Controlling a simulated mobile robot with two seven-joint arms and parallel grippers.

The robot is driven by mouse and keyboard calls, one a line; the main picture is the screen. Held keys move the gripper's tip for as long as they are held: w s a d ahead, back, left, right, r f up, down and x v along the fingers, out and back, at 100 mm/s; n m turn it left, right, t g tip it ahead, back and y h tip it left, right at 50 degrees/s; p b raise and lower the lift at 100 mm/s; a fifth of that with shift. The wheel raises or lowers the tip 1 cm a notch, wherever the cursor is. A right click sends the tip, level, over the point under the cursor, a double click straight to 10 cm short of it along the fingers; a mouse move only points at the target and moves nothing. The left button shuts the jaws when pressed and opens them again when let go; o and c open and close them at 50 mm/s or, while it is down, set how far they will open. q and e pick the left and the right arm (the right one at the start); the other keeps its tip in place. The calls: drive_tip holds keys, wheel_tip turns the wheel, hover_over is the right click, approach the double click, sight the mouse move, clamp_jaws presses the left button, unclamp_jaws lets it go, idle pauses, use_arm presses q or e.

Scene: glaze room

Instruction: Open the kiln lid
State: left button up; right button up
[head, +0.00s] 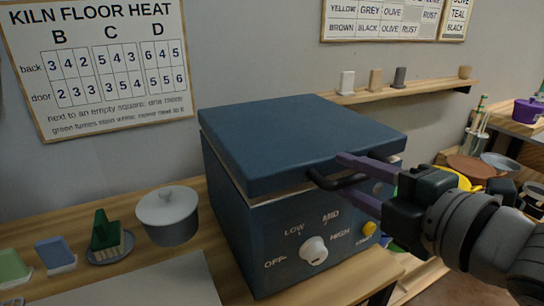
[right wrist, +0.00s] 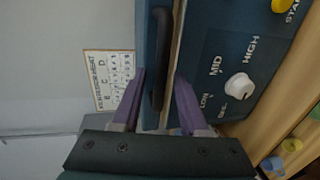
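The kiln (head: 250,225) is a dark blue box on the wooden bench in the head view. Its blue lid (head: 300,135) lies down over the body, with a thin pale strip showing beneath its front edge. A black bar handle (head: 325,182) sticks out from the lid's front. My right gripper (head: 342,174) is at the handle, its two purple fingers apart. In the right wrist view, the handle (right wrist: 160,55) lies between the open fingers (right wrist: 160,85), with space visible on both sides. My left gripper is out of view.
A white dial (head: 314,251) and a yellow button (head: 369,229) are on the kiln's front. A lidded pot (head: 168,215) stands left of the kiln. A wall shelf (head: 405,91) with small pieces is behind. Bowls (head: 470,169) lie right, beyond my arm.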

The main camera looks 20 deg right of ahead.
clamp_jaws()
idle(1.2)
